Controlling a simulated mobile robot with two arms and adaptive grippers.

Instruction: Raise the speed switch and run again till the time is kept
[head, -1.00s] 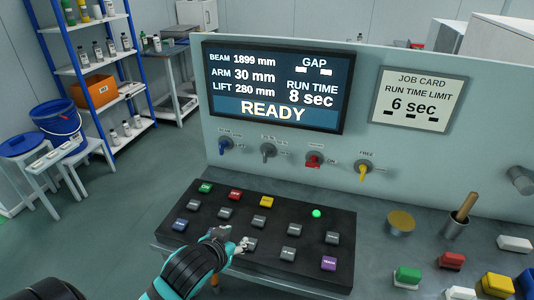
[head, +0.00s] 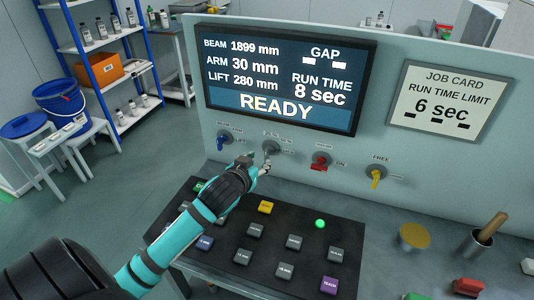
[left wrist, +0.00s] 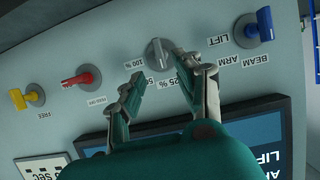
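The speed switch (head: 271,147) is a grey knob on the upright panel, with percent labels around it; in the left wrist view (left wrist: 158,52) labels read 25 %, 50 and 100 %. My left gripper (head: 263,165) is in front of it, partly covering it in the head view. In the left wrist view its two fingers (left wrist: 160,72) are apart, with the knob beyond and between the tips; I cannot tell if they touch it. The screen (head: 285,75) reads READY, run time 8 sec. The job card (head: 450,100) reads run time limit 6 sec. My right gripper is out of view.
A blue switch (head: 224,139) is left of the grey one; a red switch (head: 320,160) and yellow switch (head: 376,175) are right. Below is a black button box (head: 270,222) with a lit green lamp (head: 320,223). A wooden-handled tool (head: 492,226) stands in a cup at right.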

